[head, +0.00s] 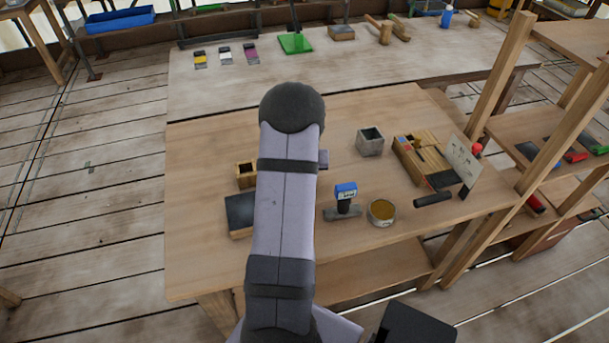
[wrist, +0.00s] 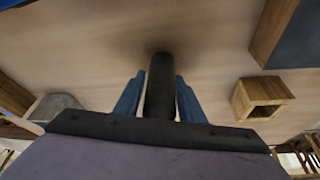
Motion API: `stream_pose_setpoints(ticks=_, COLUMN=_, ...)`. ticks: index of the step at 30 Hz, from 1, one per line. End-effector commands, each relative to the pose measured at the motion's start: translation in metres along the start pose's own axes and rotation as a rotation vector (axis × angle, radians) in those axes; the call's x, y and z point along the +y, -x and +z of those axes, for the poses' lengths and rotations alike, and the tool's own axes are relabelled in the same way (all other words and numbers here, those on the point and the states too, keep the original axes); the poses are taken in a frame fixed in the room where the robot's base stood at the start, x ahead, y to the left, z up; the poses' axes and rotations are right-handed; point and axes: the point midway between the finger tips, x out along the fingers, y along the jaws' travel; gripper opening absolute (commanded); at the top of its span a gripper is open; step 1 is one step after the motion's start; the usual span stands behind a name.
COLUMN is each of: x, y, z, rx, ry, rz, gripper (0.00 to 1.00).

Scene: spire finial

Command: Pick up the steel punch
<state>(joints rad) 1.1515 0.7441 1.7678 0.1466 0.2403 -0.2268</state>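A dark cylinder (wrist: 160,88), which looks like the steel punch, is between the two blue fingers of my gripper (wrist: 160,78) in the wrist view. Its far end points toward the wooden table top (wrist: 215,35), with a soft shadow around it. A narrow strip of table shows between the cylinder and the left finger; the right finger is very close to it. The fingers look open around it, not closed onto it. In the head view my arm hides the gripper and the cylinder.
A wooden box with a square hole (head: 246,175) and a dark-topped block (head: 240,214) are left of my arm. A grey square pot (head: 370,142), a blue-topped stamp (head: 346,196), a round tin (head: 381,212) and a wooden tray (head: 415,150) are to the right.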

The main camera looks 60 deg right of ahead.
Motion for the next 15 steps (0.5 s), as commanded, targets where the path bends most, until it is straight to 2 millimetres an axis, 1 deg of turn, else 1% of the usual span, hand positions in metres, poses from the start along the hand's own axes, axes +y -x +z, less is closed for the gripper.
stream_pose_setpoints(ticks=1, x=0.0, y=0.0001, z=0.0001, rx=0.0, ry=0.0, rz=0.0, gripper=0.23)
stream_pose_setpoints(ticks=2, x=0.0, y=0.0001, z=0.0001, rx=0.0, ry=0.0, rz=0.0, gripper=0.16)
stream_pose_setpoints(ticks=3, x=0.0, y=0.0002, z=0.0001, rx=0.0, ry=0.0, rz=0.0, gripper=0.06)
stream_pose_setpoints(ticks=4, x=0.0, y=0.0002, z=0.0001, rx=0.0, ry=0.0, rz=0.0, gripper=0.0)
stream_pose_setpoints(ticks=15, x=0.0001, y=0.0048, z=-0.0039, rx=0.006, ry=0.0, rz=0.0, gripper=0.0)
